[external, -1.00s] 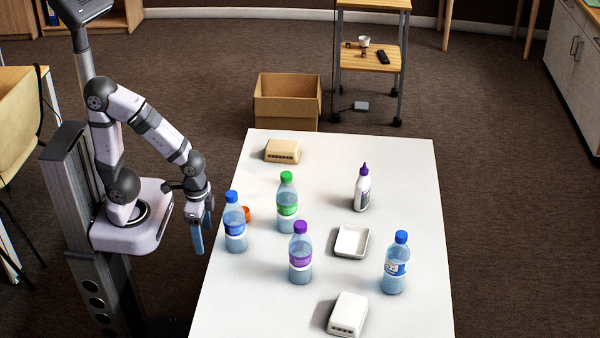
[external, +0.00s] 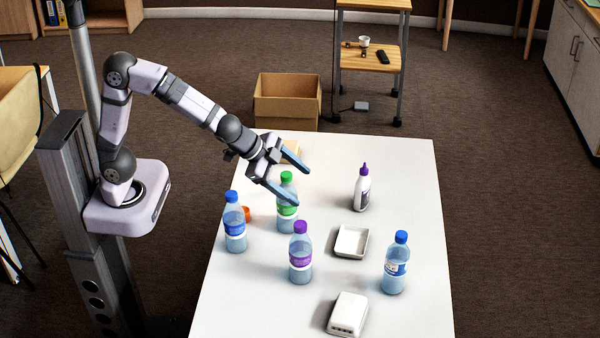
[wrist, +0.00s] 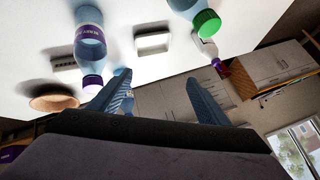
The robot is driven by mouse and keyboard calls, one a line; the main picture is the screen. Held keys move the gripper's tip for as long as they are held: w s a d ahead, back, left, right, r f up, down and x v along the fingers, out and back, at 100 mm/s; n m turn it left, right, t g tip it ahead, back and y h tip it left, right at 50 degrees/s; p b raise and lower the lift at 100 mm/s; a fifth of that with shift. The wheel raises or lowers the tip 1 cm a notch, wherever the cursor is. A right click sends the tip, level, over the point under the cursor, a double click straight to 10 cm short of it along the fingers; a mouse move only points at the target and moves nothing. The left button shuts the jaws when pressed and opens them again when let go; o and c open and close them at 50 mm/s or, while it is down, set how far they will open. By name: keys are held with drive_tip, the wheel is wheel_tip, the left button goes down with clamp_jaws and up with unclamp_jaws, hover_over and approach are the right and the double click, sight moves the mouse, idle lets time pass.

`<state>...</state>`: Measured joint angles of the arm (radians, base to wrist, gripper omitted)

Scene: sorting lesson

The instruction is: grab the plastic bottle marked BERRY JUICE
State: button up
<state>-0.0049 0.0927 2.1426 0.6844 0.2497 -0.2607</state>
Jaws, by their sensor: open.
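The purple-labelled bottle stands apart from the fingers, nearer the front. In the wrist view my gripper (wrist: 158,78) has nothing between its fingertips.
Blue-capped bottles stand at the left (external: 235,230) and right (external: 396,265). A white glue bottle (external: 361,190), a white tray (external: 337,250), a white box (external: 347,314) and an orange item (external: 246,214) are also on the table. The table's far right is clear.

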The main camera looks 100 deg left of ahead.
drive_tip(key=w+d+r+m+t+h, duration=0.3)
drive_tip(key=w, duration=0.5)
drive_tip(key=m+g+h+b, duration=0.2)
drive_tip(key=m+h+b, duration=0.2)
drive_tip(key=m+h, duration=0.5)
hover_over(306, 252)
drive_tip(key=w, duration=0.2)
wheel_tip(306, 252, down, 5)
drive_tip(key=h, duration=0.1)
drive_tip(key=s+a+f+n+h, duration=0.1)
drive_tip(key=s+a+f+n+t+h+b, duration=0.1)
drive_tip(key=n, duration=0.1)
drive_tip(key=s+a+f+n+h+b, duration=0.1)
drive_tip(key=s, duration=0.1)
drive_tip(key=shift+f+n, duration=0.4)
drive_tip(key=shift+s+a+n+t, duration=0.2)
drive_tip(key=shift+n+t, duration=0.2)
drive_tip(key=shift+f, duration=3.5)
drive_tip(key=shift+p+x, duration=0.3)
drive_tip(key=shift+x, duration=2.25)
drive_tip(key=shift+s+r, duration=0.1)
drive_tip(key=c, duration=1.1)
